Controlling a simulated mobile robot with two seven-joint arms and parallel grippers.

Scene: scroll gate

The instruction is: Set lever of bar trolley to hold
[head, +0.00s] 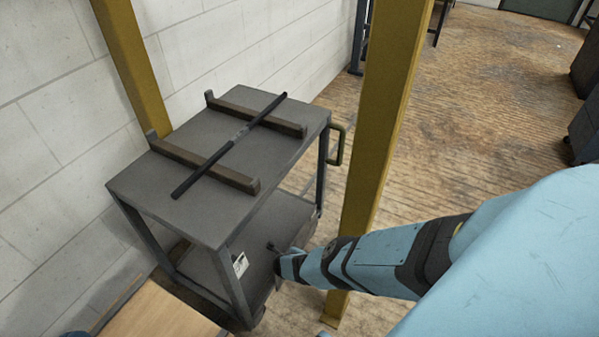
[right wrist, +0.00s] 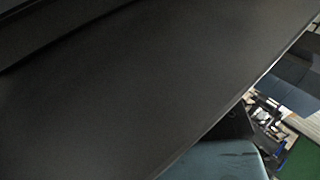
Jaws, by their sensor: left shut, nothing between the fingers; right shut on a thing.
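The bar trolley (head: 235,215) is a dark grey cart with a top deck, a lower shelf and a loop handle (head: 337,146) on its right end. A small dark knob-like part (head: 271,246) shows above the lower shelf; I cannot tell whether it is the lever or how it is set.
A black bar (head: 229,146) lies across two brown cradles (head: 265,112) on the trolley top. A yellow post (head: 385,110) stands near my arm, another (head: 133,60) behind the trolley by a white block wall (head: 50,130).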

